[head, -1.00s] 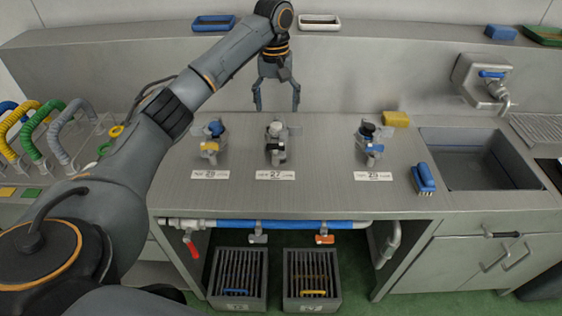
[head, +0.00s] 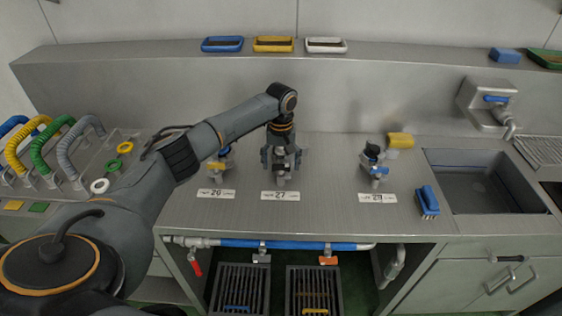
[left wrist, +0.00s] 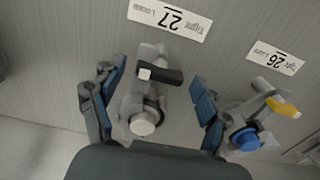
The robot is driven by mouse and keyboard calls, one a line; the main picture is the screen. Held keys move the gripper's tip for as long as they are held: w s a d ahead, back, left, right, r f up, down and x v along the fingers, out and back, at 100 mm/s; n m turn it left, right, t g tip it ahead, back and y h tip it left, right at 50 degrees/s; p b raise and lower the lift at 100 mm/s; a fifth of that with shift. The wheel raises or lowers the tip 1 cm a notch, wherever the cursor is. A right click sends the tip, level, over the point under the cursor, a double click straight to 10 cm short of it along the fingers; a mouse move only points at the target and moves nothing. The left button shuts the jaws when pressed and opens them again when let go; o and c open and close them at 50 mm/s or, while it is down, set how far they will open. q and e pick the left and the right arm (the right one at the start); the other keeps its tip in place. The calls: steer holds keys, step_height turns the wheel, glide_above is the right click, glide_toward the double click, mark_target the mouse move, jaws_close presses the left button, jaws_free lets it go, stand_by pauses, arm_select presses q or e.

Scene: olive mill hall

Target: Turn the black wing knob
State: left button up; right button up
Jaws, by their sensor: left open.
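The black wing knob (left wrist: 172,76) sits on the valve at label 27, seen in the left wrist view as a dark bar with a pale square end. A white round cap (left wrist: 143,123) is on the same valve. My left gripper (left wrist: 148,100) is open, with one finger on each side of this valve, apart from the knob. In the head view my left gripper (head: 281,158) is over the valve at label 27 (head: 280,196) and hides much of it. My right gripper is not in view.
A valve with a yellow wing and blue cap (left wrist: 245,139) stands close beside, at label 26. A valve with a blue wing (head: 375,170) stands to the right at label 29. A blue brush (head: 427,200), yellow sponge (head: 400,140) and sink (head: 480,180) lie farther right.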

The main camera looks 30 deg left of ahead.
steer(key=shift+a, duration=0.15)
arm_select(q)
steer(key=shift+c, duration=1.1)
steer(key=shift+f, duration=0.1)
steer(key=c, duration=0.9)
steer(key=shift+c, duration=0.2)
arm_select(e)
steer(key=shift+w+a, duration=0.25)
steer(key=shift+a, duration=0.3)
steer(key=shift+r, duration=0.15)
